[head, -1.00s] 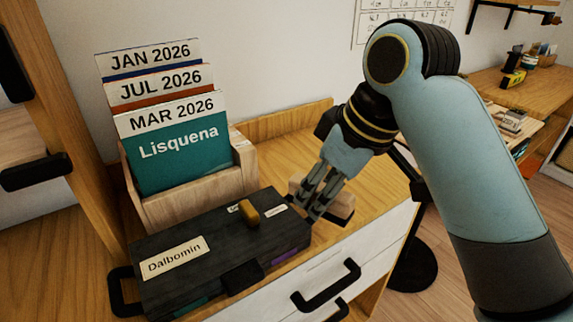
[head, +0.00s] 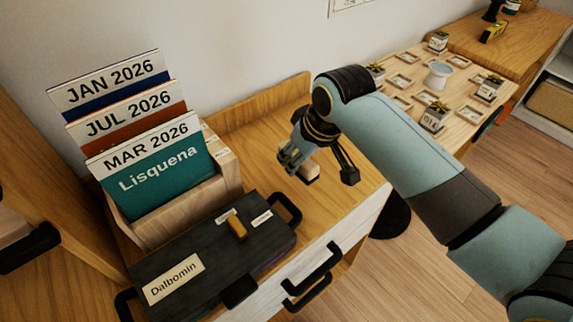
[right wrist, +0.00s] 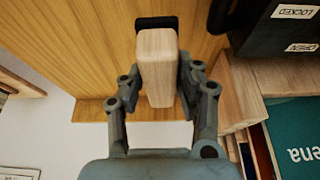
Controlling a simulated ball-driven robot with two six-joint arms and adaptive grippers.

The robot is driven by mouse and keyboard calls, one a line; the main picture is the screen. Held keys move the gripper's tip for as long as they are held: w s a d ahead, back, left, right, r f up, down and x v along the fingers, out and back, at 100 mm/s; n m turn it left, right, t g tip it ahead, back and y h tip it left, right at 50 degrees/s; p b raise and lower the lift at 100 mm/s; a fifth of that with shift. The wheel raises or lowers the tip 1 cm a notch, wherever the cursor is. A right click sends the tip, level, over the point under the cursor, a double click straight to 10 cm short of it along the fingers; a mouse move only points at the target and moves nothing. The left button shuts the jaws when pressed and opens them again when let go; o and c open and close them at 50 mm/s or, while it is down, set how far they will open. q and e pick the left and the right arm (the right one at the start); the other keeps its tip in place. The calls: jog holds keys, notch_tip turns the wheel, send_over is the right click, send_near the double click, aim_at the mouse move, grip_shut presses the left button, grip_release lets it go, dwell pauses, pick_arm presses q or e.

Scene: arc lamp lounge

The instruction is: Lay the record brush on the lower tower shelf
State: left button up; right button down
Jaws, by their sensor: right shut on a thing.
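The record brush, a pale wooden block with a dark pad, is in my right gripper (head: 298,165). In the head view the brush (head: 309,171) shows just below the fingers, over the right part of the wooden cabinet top. In the right wrist view my right gripper (right wrist: 160,88) is shut with one finger on each side of the brush (right wrist: 157,62), and its dark end points away. The brush looks raised above the wood, but the gap is hard to judge. I cannot pick out the lower tower shelf. My left gripper is not in view.
A black case labelled Dalbomin (head: 205,268) lies on the cabinet top (head: 335,205). Behind it a wooden rack (head: 228,180) holds dated folders (head: 160,175). A table with small plant pots (head: 433,115) stands at the right. A wooden upright (head: 50,215) is at left.

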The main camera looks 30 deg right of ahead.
aim_at(286, 173)
jog(key=w+f, duration=0.2)
jog(key=w, duration=0.1)
notch_tip(286, 173, down, 3)
jog(key=shift+f, duration=0.15)
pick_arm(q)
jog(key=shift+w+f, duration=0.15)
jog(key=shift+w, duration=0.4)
pick_arm(e)
jog(key=shift+f, duration=0.3)
jog(key=shift+f, duration=0.15)
jog(key=c, duration=0.9)
grip_release()
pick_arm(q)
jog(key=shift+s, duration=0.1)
